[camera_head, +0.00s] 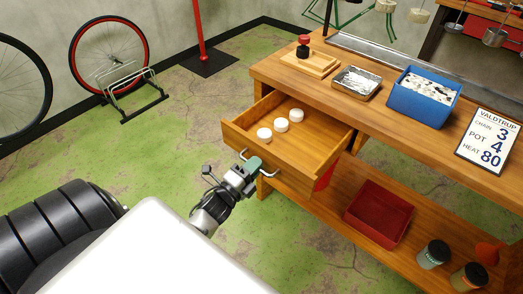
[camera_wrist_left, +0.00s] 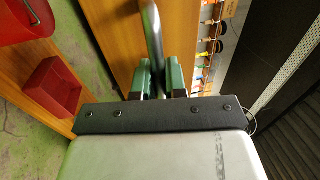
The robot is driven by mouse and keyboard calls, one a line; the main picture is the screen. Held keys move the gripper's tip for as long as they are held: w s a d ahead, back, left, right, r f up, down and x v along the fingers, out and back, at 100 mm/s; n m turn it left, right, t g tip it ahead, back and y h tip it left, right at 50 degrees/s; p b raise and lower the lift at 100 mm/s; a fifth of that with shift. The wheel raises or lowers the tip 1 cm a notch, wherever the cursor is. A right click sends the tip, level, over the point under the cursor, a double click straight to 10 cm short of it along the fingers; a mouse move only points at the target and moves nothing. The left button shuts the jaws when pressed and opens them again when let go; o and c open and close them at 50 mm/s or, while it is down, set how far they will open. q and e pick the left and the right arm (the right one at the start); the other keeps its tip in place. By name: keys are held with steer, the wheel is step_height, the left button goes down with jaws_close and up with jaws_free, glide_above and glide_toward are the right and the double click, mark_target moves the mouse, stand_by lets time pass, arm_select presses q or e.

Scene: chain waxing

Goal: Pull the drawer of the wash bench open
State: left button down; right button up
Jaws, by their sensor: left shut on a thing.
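The wooden drawer (camera_head: 300,152) of the wash bench (camera_head: 292,90) stands out from the bench front in the head view. Three small white round pieces lie inside it. A metal bar handle (camera_head: 268,172) is on the drawer's front face, and it also shows in the left wrist view (camera_wrist_left: 152,32). My left gripper (camera_head: 254,164), with green fingertips, is shut on the handle. In the left wrist view its green fingers (camera_wrist_left: 160,80) sit on both sides of the bar. My right gripper is not in view.
On the bench top are a wooden block with a stamp-like knob (camera_head: 304,50), a metal tray (camera_head: 356,84), a blue bin (camera_head: 424,98) and a sign (camera_head: 488,142). A red bin (camera_head: 380,214) and jars (camera_head: 434,254) stand on the lower shelf. Green floor left of the drawer is clear.

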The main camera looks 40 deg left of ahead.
arm_select(q)
steer(key=v, duration=0.4)
steer(key=shift+s+r, duration=0.15)
steer(key=shift+r, duration=0.2)
steer(key=c, duration=1.2)
jaws_free()
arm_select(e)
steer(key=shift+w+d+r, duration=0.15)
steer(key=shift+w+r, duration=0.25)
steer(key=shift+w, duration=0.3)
arm_select(q)
steer(key=b+v, duration=0.1)
steer(key=v, duration=0.9)
steer(key=shift+s, duration=0.4)
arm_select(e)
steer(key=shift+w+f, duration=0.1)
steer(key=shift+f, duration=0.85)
arm_select(q)
steer(key=shift+a, duration=0.1)
